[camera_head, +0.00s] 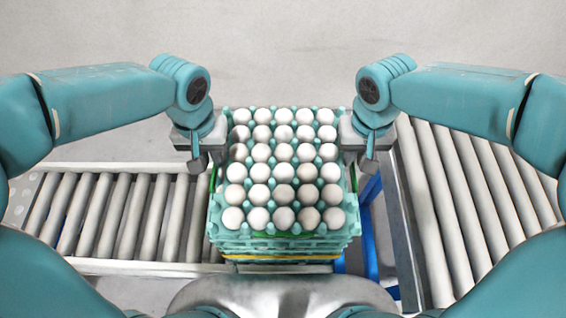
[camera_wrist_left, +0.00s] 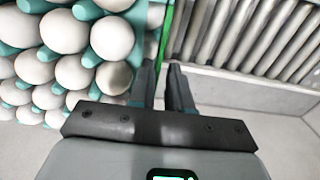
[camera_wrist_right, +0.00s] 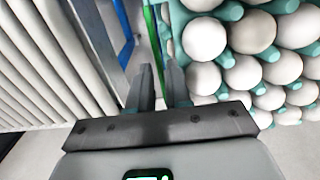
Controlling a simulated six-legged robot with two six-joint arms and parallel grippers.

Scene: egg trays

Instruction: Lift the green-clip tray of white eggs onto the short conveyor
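A stack of teal egg trays stands in the middle of the head view. Its top tray (camera_head: 248,234) is full of white eggs, with a green clip strip (camera_head: 212,178) along its left side. In the left wrist view the green clip (camera_wrist_left: 167,30) runs toward the gap between my left gripper's (camera_wrist_left: 165,75) fingers, which stand apart at the tray's left side. In the right wrist view another green clip (camera_wrist_right: 152,35) lies beyond my right gripper's (camera_wrist_right: 161,75) parted fingers, at the tray's right side. Contact with the clips cannot be told.
A roller conveyor (camera_head: 120,215) lies left of the stack, close to it. Another, angled roller conveyor (camera_head: 470,200) lies at the right. A blue frame (camera_head: 371,245) stands between the stack and the right conveyor. A yellow strip (camera_head: 280,257) shows lower in the stack.

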